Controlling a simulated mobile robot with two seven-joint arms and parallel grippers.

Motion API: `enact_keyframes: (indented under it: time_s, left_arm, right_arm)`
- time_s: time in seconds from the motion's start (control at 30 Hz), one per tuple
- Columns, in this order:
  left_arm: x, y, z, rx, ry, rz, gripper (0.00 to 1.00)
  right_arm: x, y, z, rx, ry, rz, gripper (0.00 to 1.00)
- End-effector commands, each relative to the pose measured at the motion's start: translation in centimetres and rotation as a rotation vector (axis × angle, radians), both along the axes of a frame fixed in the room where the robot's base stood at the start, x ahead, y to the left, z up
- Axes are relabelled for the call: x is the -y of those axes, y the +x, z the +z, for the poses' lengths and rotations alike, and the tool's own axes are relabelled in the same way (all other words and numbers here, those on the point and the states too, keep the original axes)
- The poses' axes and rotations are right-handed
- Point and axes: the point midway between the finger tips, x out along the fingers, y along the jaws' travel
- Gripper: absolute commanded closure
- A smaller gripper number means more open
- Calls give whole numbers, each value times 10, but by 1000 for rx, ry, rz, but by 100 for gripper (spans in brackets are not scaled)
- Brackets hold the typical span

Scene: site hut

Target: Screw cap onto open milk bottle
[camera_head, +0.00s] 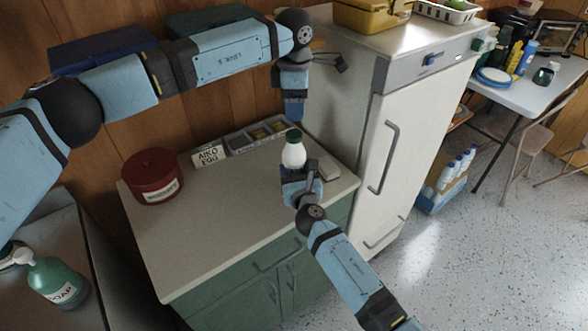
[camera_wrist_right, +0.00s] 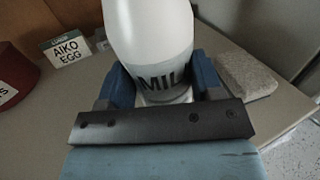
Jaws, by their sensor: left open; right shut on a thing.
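The white milk bottle (camera_head: 293,156) stands upright over the counter with a dark green cap (camera_head: 293,135) at its top. Whether the cap is threaded down or only resting there I cannot tell. My right gripper (camera_head: 300,172) is shut on the bottle's lower body. In the right wrist view the bottle (camera_wrist_right: 150,40) shows a grey label reading "MIL", between the two blue fingers (camera_wrist_right: 158,88); its top is out of frame. My left gripper (camera_head: 294,118) is open, pointing down just above the cap; a small gap seems to separate them.
The counter (camera_head: 225,220) holds a dark red tin (camera_head: 152,176), an "AIKO EGG" card (camera_head: 208,156) and a grey compartment tray (camera_head: 257,136). A grey block (camera_wrist_right: 247,82) lies right of the bottle. A white fridge (camera_head: 415,140) stands to the right. The front counter is clear.

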Motion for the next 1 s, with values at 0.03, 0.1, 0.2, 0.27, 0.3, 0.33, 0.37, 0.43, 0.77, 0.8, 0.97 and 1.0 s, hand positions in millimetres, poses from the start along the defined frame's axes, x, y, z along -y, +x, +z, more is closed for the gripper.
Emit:
enact_keyframes:
  time_s: [0.03,0.1,0.2,0.27,0.3,0.33,0.37,0.43,0.77,0.8,0.97,1.0]
  left_arm:
    - [0,0,0,0,1,78,38]
    - [0,0,0,1,1,215,38]
    - [0,0,1,2,1,424,38]
    - [0,0,1,1,1,545,38]
    - [0,0,0,1,0,620,38]
    - [0,0,0,1,0,674,38]
    - [0,0,0,1,0,724,38]
    - [0,0,0,0,1,826,38]
    - [-1,0,0,-1,0,1017,38]
    - [-1,0,0,-1,0,1017,38]
    - [-1,0,0,-1,0,1016,38]
    - [-1,0,0,-1,0,1015,38]
  right_arm:
    - [0,0,0,0,0,0,100]
    - [0,0,0,0,0,0,100]
    - [0,0,0,0,-1,0,100]
    - [0,0,0,0,-1,0,100]
    - [0,0,0,0,-1,0,100]
    - [0,0,0,0,-1,0,100]
    - [0,0,0,0,-1,0,100]
    - [0,0,0,0,-1,0,100]
    - [0,0,0,0,-1,0,100]
    - [0,0,0,0,-1,0,100]
    - [0,0,0,0,-1,0,100]
    - [0,0,0,0,-1,0,100]
